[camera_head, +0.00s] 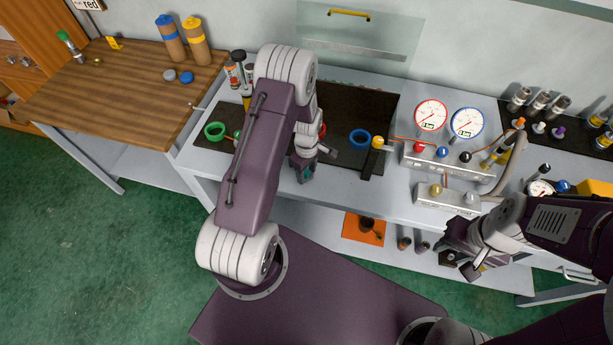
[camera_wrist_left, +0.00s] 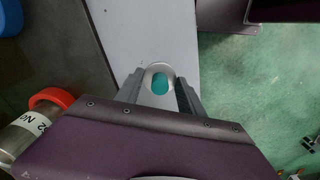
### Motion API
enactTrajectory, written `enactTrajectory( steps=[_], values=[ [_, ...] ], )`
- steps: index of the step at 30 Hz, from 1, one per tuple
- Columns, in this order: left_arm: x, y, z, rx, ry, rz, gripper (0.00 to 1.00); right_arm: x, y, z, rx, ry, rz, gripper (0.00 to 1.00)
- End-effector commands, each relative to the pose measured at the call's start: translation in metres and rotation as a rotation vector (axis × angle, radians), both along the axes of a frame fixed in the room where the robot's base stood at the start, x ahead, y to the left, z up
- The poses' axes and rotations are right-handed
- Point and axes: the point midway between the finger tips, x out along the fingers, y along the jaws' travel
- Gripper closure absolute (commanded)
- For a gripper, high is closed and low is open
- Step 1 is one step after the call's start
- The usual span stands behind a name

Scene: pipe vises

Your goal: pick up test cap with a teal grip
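The test cap with a teal grip (camera_wrist_left: 160,84) shows in the left wrist view as a teal oval inside a pale round rim, over the light grey bench top. My left gripper (camera_wrist_left: 160,80) has a finger on each side of it. The fingers look spread, and I cannot make out contact. In the head view my left gripper (camera_head: 302,176) points down at the bench's front edge, with small teal patches among its fingers; my arm hides part of the bench there. My right gripper (camera_head: 464,266) is at the right, in front of the bench, apparently open and empty.
The grey bench (camera_head: 400,202) carries a blue ring (camera_head: 359,137), a green ring (camera_head: 214,131) and a gauge unit (camera_head: 448,157). In the left wrist view a cylinder with an orange-red rim (camera_wrist_left: 52,98) is close to the left of the gripper. An orange tray (camera_head: 358,231) lies below.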

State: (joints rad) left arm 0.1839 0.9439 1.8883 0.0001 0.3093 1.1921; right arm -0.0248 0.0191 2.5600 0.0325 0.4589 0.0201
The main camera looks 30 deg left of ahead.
Motion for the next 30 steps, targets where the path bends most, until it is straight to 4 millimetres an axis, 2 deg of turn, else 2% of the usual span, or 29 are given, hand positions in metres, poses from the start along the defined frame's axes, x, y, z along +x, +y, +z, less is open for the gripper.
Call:
enactTrajectory(
  steps=[1,2,11,14,18,30],
  values=[
    [0.0,0.0,0.0,0.0,0.0,0.0,0.92,0.0,0.0,0.0,0.0,0.0,0.0,0.64],
    [0.0,0.0,0.0,0.0,0.0,0.0,1.0,0.0,0.0,0.0,0.0,0.0,0.0,0.64],
    [0.001,0.0,0.004,0.001,-0.002,0.0,1.0,0.0,0.0,-0.001,0.0,0.0,0.0,0.64],
    [0.001,0.0,0.014,0.0,-0.004,0.0,1.0,0.0,0.0,-0.004,0.0,0.0,0.0,0.64],
    [0.002,0.0,0.041,0.001,-0.008,0.0,1.0,0.0,0.0,-0.011,0.0,0.0,0.0,0.64],
    [-0.049,-0.078,0.095,0.0,-0.004,-0.006,1.0,0.0,0.0,-0.025,0.0,0.0,0.0,0.64]
  ],
)
